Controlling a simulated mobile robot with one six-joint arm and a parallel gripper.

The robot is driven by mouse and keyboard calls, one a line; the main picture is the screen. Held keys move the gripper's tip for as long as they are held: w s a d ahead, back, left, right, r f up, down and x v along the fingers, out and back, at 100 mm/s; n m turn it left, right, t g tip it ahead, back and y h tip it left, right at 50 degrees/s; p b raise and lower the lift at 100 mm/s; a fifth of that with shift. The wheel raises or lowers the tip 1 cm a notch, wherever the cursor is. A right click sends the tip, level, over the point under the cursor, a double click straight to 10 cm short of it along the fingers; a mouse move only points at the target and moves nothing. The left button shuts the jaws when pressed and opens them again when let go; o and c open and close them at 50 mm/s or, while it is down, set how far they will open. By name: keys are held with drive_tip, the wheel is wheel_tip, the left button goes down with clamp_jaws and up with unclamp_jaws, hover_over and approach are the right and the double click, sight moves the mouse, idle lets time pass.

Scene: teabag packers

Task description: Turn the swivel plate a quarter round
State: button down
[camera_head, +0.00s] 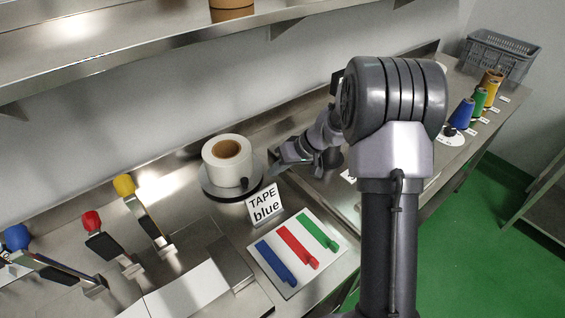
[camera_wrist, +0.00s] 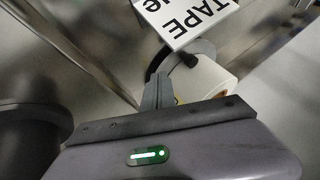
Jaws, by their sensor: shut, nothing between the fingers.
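The swivel plate (camera_head: 215,194) is a dark grey disc on the steel counter, with a white roll (camera_head: 219,163) with a brown core standing on it. A small black knob (camera_head: 244,182) stands up near the plate's front right edge. My gripper (camera_head: 272,172) is shut and empty, low at the plate's right edge. In the wrist view, my fingertips (camera_wrist: 158,78) are close to the knob (camera_wrist: 188,59) and the plate's rim (camera_wrist: 208,49). I cannot tell whether they touch the plate. The roll (camera_wrist: 210,78) is partly hidden behind my gripper.
A "TAPE blue" sign (camera_head: 265,205) stands just in front of the plate. A white board (camera_head: 318,262) with blue, red and green bars lies nearer. Levers with blue, red and yellow knobs (camera_head: 124,185) stand left. A shelf (camera_head: 130,45) overhangs the back.

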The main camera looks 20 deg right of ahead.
sight(253, 182)
drive_tip(key=x, duration=0.4)
drive_tip(key=shift+s+b, duration=0.1)
drive_tip(key=shift+b, duration=0.3)
drive_tip(key=a, duration=0.2)
drive_tip(key=shift+a+r, duration=0.1)
drive_tip(key=shift+a, duration=0.75)
drive_tip(key=shift+r, duration=0.1)
drive_tip(key=shift+b, duration=0.45)
